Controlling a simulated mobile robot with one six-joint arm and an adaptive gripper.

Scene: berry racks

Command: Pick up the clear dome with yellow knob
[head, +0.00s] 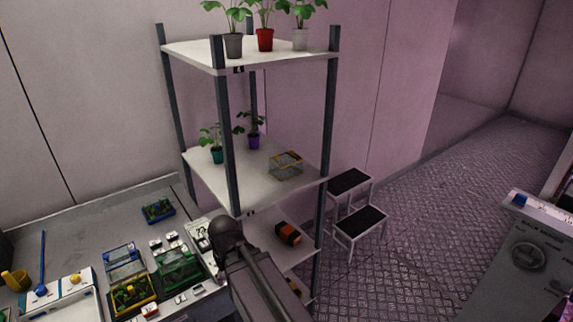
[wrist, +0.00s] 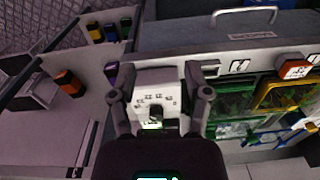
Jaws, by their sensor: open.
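A clear box-like cover with yellow-orange along its top (head: 286,166) sits on the middle shelf of the rack in the head view; a knob is too small to make out. Other clear covers, blue-edged (head: 123,258) and green (head: 178,268), sit on the bench at lower left. My gripper (wrist: 160,70) is open in the wrist view, with nothing held. A white box with small dark marks (wrist: 157,88) shows between and beyond its fingers. In the head view my arm rises in front of the rack's lower part; its fingers cannot be made out.
The rack has grey posts and white shelves (head: 205,170). Potted plants (head: 265,40) stand on the top shelf. A purple pot (head: 254,143) is left of the clear cover. A black-topped step stool (head: 360,219) stands right of the rack, where the floor is open.

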